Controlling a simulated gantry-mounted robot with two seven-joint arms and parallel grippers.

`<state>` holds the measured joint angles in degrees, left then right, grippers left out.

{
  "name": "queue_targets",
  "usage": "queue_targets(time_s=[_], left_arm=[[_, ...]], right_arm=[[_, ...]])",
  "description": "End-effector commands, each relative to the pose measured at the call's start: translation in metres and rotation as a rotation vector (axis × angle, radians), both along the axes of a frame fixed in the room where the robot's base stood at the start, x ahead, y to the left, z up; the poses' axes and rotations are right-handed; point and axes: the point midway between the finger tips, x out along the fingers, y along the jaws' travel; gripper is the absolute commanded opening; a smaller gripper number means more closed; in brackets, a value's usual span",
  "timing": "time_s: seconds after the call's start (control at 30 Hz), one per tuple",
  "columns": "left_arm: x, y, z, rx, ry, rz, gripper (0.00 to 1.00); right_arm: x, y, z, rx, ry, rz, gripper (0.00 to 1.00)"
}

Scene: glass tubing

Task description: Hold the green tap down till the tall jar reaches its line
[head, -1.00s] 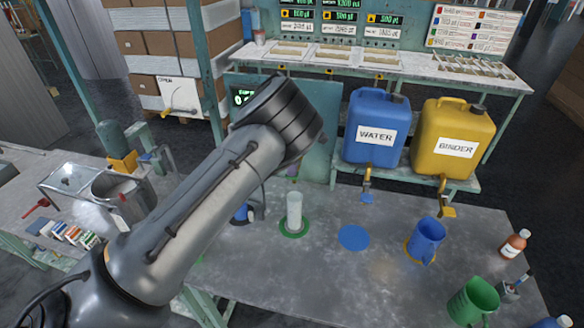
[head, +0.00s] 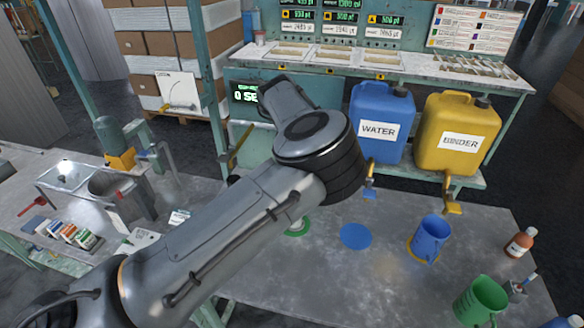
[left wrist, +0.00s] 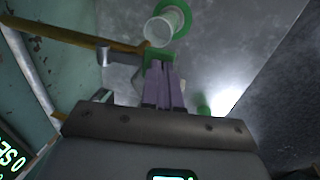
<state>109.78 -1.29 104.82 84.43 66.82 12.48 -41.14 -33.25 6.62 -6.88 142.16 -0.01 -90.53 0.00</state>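The tall clear jar (left wrist: 166,24) stands on a green ring (left wrist: 186,48) at the top of the left wrist view. In the head view my left arm hides most of it, and part of the green ring (head: 297,234) shows below the arm. My left gripper (left wrist: 163,68) has purple fingers close together, with nothing clearly between them. Its tips are beside a green piece (left wrist: 156,56), apparently the green tap, at the end of a brass bar (left wrist: 75,34). I cannot tell whether they touch. The jar's line and fill level cannot be made out. My right gripper is out of view.
A blue WATER can (head: 380,122) and yellow BINDER can (head: 457,135) stand behind the bench. A blue disc (head: 355,236), blue jug (head: 428,238), green jug (head: 480,300) and brown bottle (head: 519,243) are at the right. The bench's middle front is clear.

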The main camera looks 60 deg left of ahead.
Motion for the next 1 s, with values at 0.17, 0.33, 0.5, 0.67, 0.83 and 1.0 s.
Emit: queue_targets(time_s=[0.17, 0.33, 0.5, 0.67, 0.83, 1.0], left_arm=[[0.0, 0.0, 0.005, -0.001, 0.001, 0.0, 0.0], [0.0, 0.0, 0.004, -0.001, 0.001, -0.001, 0.0], [0.0, 0.0, 0.006, -0.001, 0.001, -0.001, 0.0], [-0.001, -0.001, 0.019, -0.001, 0.001, -0.001, 0.0], [-0.002, -0.001, 0.046, 0.0, 0.002, -0.001, 0.0], [-0.004, -0.004, 0.074, 0.001, -0.002, 0.0, 0.0]], right_arm=[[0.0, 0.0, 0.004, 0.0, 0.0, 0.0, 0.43], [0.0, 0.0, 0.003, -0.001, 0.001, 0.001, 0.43], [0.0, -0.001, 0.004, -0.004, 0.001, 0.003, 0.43], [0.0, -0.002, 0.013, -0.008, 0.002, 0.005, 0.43], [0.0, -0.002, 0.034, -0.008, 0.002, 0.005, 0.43], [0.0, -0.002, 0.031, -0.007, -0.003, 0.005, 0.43]])
